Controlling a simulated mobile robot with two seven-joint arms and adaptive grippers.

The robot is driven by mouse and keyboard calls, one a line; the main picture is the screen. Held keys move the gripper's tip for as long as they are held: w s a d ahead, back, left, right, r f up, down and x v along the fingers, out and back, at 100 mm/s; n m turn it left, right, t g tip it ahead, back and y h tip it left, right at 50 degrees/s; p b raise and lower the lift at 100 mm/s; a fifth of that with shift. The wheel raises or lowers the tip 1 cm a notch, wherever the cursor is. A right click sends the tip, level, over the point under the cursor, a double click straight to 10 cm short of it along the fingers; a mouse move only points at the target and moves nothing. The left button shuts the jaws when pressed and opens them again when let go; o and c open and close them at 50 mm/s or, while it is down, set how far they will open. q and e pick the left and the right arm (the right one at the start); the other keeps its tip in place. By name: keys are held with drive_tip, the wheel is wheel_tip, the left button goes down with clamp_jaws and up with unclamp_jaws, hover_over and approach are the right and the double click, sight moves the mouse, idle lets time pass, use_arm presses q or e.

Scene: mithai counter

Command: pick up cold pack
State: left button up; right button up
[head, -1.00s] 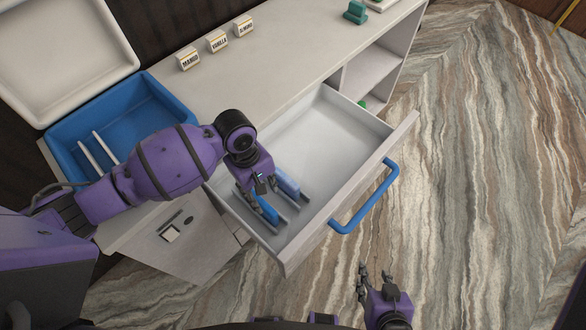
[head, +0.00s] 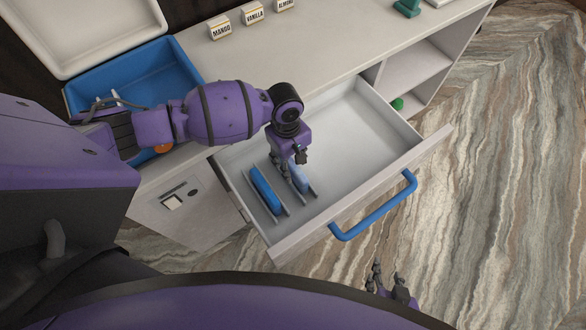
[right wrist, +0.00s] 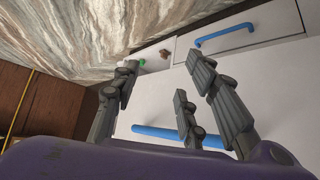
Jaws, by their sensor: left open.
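My right gripper (head: 386,278) is open and empty, outside the drawer's front. Its spread fingers show in the right wrist view (right wrist: 165,105).
The drawer (head: 355,125) is otherwise bare, with a blue handle (head: 378,210) on its front. A blue tub (head: 150,70) sits at the counter's left end, its white lid (head: 85,25) raised. Labelled boxes (head: 253,14) stand along the counter's back. The marbled floor (head: 480,200) is clear.

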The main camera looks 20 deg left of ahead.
use_arm(q)
drive_tip(key=shift+s+f, duration=0.1)
drive_tip(key=shift+f, duration=0.4)
clamp_jaws()
drive_tip(key=shift+d, duration=0.1)
use_arm(e)
drive_tip(key=shift+w+d, duration=0.15)
drive_tip(key=shift+d, duration=0.2)
use_arm(q)
drive_tip(key=shift+r, duration=0.3)
wheel_tip(320, 180, up, 9)
drive_tip(key=shift+f+p, duration=0.2)
drive_tip(key=shift+p, duration=0.45)
drive_tip(key=shift+r, duration=0.4)
use_arm(e)
drive_tip(key=shift+w+a+r, duration=0.15)
drive_tip(key=shift+a+r, duration=0.05)
drive_tip(key=shift+r, duration=0.45)
